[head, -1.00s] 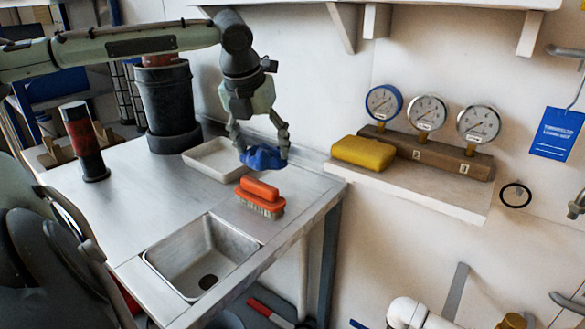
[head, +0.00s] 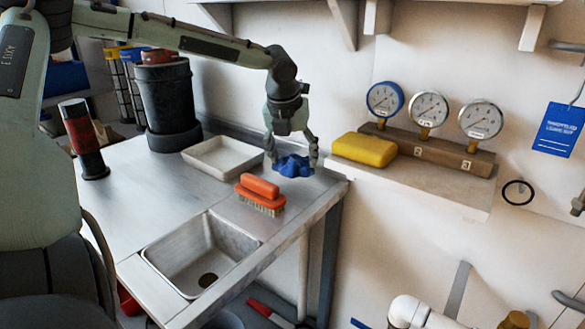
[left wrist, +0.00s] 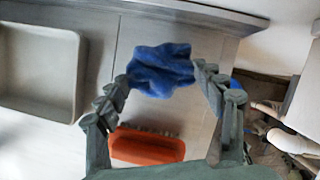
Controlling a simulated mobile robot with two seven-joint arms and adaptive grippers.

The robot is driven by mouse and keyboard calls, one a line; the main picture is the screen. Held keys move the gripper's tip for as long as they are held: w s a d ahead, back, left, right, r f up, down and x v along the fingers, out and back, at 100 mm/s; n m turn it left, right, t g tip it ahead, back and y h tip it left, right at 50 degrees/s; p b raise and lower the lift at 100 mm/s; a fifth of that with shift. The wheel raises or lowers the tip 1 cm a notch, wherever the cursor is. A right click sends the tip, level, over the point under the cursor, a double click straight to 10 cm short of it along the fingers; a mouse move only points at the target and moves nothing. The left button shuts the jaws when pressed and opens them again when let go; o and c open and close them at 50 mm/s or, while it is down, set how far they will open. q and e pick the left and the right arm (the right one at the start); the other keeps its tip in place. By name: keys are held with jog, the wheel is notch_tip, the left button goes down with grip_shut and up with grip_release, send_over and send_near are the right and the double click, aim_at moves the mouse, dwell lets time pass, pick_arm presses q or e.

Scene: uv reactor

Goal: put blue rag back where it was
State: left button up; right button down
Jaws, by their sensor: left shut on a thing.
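A crumpled blue rag (head: 293,166) is between the fingers of my left gripper (head: 292,160), near the back right corner of the steel counter. It also shows in the left wrist view (left wrist: 161,70), with a finger on each side of it. My left gripper is shut on the rag, and its fingers point down. From these views I cannot tell whether the rag touches the counter. My right gripper is not in view.
An orange brush (head: 261,194) lies just in front of the rag. A white tray (head: 222,158) stands to the left, beside a black container (head: 167,98). The sink (head: 200,254) is nearer. A yellow sponge (head: 364,149) and gauges sit on the right shelf.

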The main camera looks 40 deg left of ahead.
aim_at(292, 161)
pick_arm(q)
notch_tip(292, 161, down, 3)
jog(key=shift+r, duration=0.1)
jog(key=o, duration=1.1)
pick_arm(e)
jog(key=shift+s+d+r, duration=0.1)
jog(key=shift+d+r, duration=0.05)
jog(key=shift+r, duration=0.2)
pick_arm(q)
jog(key=shift+s+r, duration=0.15)
jog(key=shift+r, duration=0.15)
jog(key=p+v, duration=0.1)
jog(key=v, duration=1)
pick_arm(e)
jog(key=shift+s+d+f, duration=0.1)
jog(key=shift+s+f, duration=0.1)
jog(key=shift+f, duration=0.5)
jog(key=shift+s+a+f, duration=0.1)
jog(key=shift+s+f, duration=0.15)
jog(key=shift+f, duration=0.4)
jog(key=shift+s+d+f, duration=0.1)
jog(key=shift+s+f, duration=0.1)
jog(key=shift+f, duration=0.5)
